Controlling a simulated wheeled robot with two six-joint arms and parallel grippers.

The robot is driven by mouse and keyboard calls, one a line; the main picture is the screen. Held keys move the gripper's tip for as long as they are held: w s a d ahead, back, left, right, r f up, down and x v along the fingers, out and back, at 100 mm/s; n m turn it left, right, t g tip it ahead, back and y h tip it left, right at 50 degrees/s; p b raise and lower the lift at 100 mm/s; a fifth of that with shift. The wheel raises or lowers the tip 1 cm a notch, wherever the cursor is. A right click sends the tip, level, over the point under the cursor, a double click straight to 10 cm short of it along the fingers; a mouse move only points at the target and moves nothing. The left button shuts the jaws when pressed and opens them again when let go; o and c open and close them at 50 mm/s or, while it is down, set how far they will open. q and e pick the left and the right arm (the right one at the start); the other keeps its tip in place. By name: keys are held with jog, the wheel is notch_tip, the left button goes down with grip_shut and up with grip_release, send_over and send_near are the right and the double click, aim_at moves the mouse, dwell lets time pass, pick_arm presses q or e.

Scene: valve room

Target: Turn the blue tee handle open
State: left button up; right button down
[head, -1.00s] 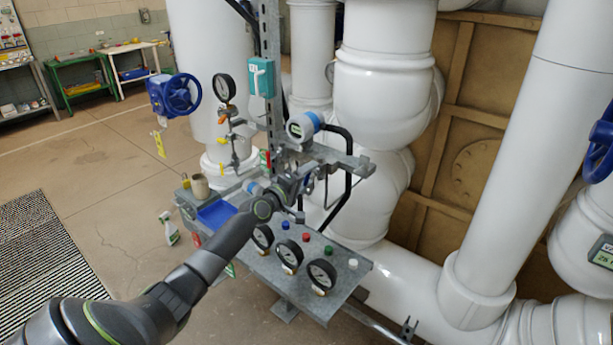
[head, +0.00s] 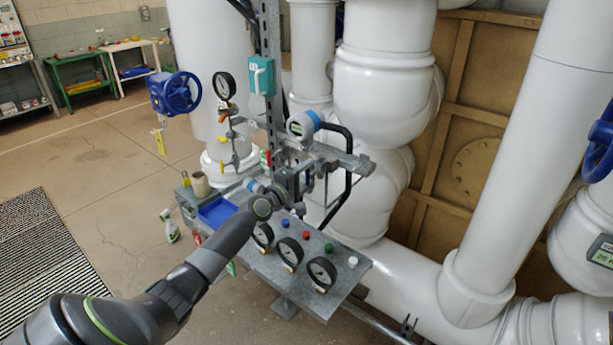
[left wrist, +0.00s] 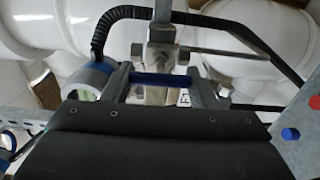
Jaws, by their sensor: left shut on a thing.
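The blue tee handle (left wrist: 158,79) shows in the left wrist view as a blue bar lying crosswise in front of a metal valve body (left wrist: 160,55). My left gripper (left wrist: 162,91) is shut on it, one finger near each end of the bar. In the head view my left gripper (head: 296,184) is at the fittings above the grey panel, and the arm and wrist mostly hide the handle there. My right gripper is in neither view.
A round gauge with a blue cap (head: 302,124) and a bent black hose (head: 347,170) are close to the gripper. Below is a grey panel (head: 318,250) with dials and coloured buttons. A blue tray (head: 216,211) lies to the left. White pipes stand behind.

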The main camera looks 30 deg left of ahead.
pick_arm(q)
jog(key=o, duration=1)
jog(key=shift+s, duration=0.1)
jog(key=s+p, duration=0.1)
jog(key=s, duration=0.4)
jog(key=s+a+p, duration=0.1)
jog(key=s, duration=0.5)
jog(key=s+p, duration=0.1)
jog(key=s, duration=0.5)
jog(key=shift+s+a, duration=0.1)
jog(key=shift+a, duration=0.1)
